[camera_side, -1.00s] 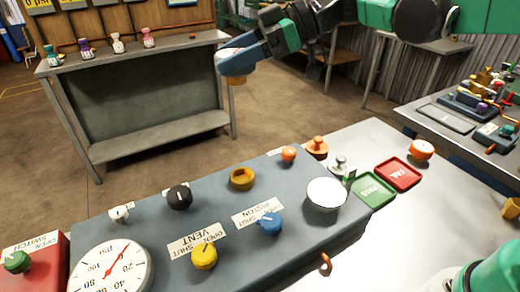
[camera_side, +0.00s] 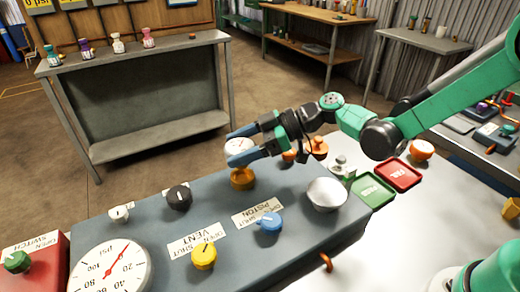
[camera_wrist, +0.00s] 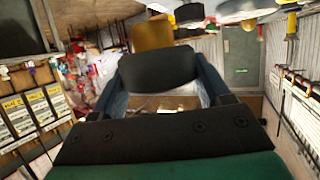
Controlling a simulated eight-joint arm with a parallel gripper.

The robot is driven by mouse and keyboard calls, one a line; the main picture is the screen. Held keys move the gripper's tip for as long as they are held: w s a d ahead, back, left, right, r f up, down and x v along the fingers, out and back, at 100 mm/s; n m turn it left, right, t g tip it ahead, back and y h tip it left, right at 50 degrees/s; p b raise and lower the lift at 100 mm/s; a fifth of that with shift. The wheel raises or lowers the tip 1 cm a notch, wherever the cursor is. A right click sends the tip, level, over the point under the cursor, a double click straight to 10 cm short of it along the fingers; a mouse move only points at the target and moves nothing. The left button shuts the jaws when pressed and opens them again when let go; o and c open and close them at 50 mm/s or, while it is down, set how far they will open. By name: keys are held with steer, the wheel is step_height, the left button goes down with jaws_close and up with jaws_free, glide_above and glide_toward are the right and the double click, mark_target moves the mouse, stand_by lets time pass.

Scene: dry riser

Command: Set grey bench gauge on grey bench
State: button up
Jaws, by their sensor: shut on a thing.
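The gauge (camera_side: 240,146), with a pale round top, is held between the blue fingers of my gripper (camera_side: 242,146) in the side view. It is upright or nearly so. An orange-yellow ring (camera_side: 242,180) on the grey bench (camera_side: 300,231) lies directly below it in the picture. The fingers hide part of the gauge, and I cannot tell whether it touches the ring. In the wrist view a dark rounded body (camera_wrist: 158,68) lies between the fingers, with a brown-yellow round part (camera_wrist: 152,33) beyond it.
A large dial (camera_side: 108,270) is at the front left. Green (camera_side: 371,190) and red (camera_side: 398,175) trays lie right. A grey shelf table (camera_side: 135,143) stands behind.

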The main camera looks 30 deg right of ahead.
steer(key=shift+f, duration=1.95)
steer(key=o, duration=1.5)
steer(key=shift+f, duration=0.1)
